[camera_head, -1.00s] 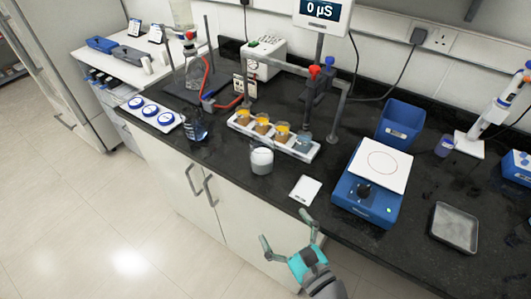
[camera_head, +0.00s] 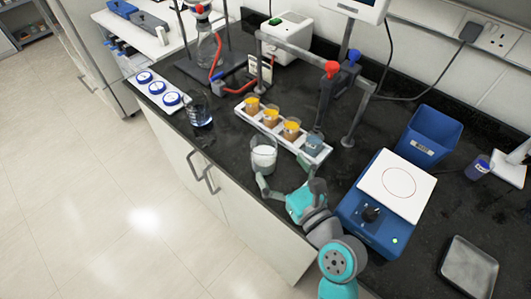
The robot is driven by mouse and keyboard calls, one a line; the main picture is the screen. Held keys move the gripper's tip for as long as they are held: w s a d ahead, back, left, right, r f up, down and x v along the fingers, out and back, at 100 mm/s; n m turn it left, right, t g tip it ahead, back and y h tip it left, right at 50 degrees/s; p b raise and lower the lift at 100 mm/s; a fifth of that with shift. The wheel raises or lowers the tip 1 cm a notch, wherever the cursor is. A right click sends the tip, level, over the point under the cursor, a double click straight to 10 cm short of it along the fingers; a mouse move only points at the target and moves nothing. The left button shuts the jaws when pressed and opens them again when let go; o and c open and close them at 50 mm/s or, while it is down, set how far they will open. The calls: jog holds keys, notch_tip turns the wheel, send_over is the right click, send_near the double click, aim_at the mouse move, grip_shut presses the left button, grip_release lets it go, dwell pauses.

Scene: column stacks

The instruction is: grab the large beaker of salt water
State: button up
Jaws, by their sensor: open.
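A clear beaker with whitish contents (camera_head: 264,156) stands upright on the black bench near its front edge. My gripper (camera_head: 285,174) is open and empty, just in front and to the right of this beaker. One finger reaches close below the beaker; I cannot tell whether it touches. Another glass beaker with dark bluish liquid (camera_head: 199,112) stands further left near the edge. No readable label shows which one holds salt water.
A white rack (camera_head: 319,155) with several small cups stands just behind the whitish beaker, under a metal stand (camera_head: 345,140). A blue stirrer with a white plate (camera_head: 385,205) is close on the right. A blue bin (camera_head: 430,136) and grey tray (camera_head: 468,266) lie further right.

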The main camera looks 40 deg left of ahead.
aim_at(258, 138)
jog(key=x, duration=0.7)
jog(key=shift+s+a, duration=0.1)
jog(key=shift+a, duration=0.25)
jog(key=c, duration=1.5)
